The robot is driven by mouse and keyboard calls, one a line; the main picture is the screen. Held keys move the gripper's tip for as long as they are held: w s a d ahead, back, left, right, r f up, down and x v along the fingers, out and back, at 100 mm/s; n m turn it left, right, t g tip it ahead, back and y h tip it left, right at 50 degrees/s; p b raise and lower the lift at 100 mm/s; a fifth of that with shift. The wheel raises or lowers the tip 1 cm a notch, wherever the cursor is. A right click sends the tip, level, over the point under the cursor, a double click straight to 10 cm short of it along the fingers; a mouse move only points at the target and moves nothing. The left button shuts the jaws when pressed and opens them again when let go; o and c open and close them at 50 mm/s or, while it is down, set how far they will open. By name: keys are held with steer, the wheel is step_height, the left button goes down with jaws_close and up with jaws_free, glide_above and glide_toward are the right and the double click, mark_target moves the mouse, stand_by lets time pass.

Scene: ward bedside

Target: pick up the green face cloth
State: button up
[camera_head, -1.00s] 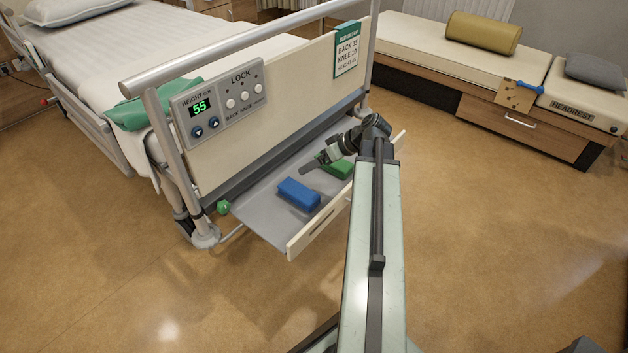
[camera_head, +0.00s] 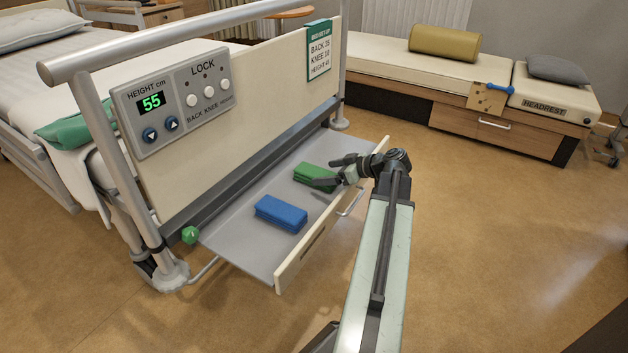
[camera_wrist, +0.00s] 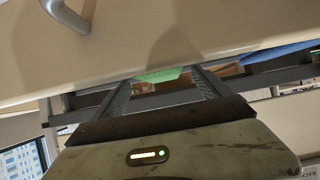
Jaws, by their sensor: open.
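The green face cloth (camera_head: 308,172), a folded block, lies on the grey pull-out shelf (camera_head: 245,245) under the bed's foot end. My gripper (camera_head: 332,171) is open, with its fingers at the cloth's right end; I cannot tell whether they touch it. In the wrist view a strip of the green cloth (camera_wrist: 160,76) shows between the two spread fingers, beyond the pale shelf front. The gripper holds nothing that I can see.
A blue folded cloth (camera_head: 281,214) lies nearer on the same shelf. The shelf's raised front panel (camera_head: 312,248) with a metal handle (camera_head: 351,202) stands beside my arm. The bed's footboard (camera_head: 240,130) rises behind. Open floor lies to the right.

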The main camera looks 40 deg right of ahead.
mark_target(321, 173)
steer(key=b+x, duration=0.2)
steer(key=x, duration=0.3)
steer(key=shift+a+f, duration=0.1)
steer(key=shift+s, duration=0.1)
steer(key=c, duration=1.4)
steer(key=shift+c, duration=0.2)
steer(key=shift+r, duration=0.2)
step_height(321, 173, up, 10)
steer(key=p, duration=1)
steer(key=shift+r, duration=0.1)
